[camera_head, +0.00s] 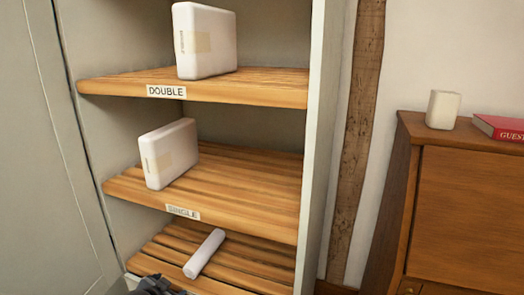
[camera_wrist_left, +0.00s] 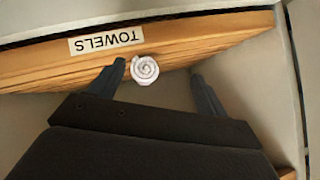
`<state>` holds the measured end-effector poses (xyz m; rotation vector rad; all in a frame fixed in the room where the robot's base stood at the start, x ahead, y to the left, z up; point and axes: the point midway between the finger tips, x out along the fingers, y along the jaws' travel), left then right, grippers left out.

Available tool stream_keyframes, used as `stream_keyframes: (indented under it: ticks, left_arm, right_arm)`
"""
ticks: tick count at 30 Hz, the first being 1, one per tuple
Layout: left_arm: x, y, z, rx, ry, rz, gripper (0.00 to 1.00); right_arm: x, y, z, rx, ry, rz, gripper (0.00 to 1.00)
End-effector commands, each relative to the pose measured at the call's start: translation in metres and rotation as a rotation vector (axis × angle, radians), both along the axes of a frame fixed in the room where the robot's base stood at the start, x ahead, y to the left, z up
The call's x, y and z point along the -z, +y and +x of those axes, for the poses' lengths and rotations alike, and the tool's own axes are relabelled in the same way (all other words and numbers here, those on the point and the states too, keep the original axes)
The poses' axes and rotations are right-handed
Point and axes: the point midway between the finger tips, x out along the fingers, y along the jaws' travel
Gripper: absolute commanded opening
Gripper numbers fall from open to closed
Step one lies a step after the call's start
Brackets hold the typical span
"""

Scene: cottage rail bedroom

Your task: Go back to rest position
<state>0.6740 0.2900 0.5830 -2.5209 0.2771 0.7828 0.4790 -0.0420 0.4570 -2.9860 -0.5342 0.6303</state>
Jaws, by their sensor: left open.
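My left gripper (camera_head: 152,285) shows at the bottom edge of the head view, in front of the lowest shelf. In the left wrist view its two fingers (camera_wrist_left: 160,88) are spread apart. The end of a white rolled towel (camera_wrist_left: 144,70) shows between and beyond them, at the shelf edge beside the "TOWELS" label (camera_wrist_left: 106,40). In the head view the rolled towel (camera_head: 204,254) lies on the lowest slatted shelf (camera_head: 255,262), with its near end toward the front. I cannot tell whether the fingers touch it. My right gripper is not in view.
A white folded pack (camera_head: 208,40) stands on the "DOUBLE" shelf (camera_head: 255,88) and another (camera_head: 170,153) on the "SINGLE" shelf (camera_head: 250,190). The cupboard's side wall (camera_head: 318,130) bounds the shelves on the right. A wooden bureau (camera_head: 465,205) with a red book (camera_head: 500,127) stands farther right.

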Motion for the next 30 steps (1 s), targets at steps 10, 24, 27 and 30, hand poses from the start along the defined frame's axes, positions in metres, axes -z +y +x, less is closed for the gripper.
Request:
stream_keyframes:
  ticks: [10, 24, 27, 30]
  left_arm:
    - [-0.016, -0.012, -0.048, -0.068, 0.162, 0.083, 0.76]
    - [-0.057, -0.090, -0.209, -0.151, 0.509, -0.086, 0.76]
    - [-0.070, -0.106, -0.239, -0.167, 0.555, -0.143, 0.76]
    - [-0.080, -0.121, -0.270, -0.183, 0.610, -0.197, 0.76]
  right_arm:
    - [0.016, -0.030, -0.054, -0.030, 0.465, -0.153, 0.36]
    - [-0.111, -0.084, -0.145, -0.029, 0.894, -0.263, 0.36]
    - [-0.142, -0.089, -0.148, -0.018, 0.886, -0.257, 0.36]
    - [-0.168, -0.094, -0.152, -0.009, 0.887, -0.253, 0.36]
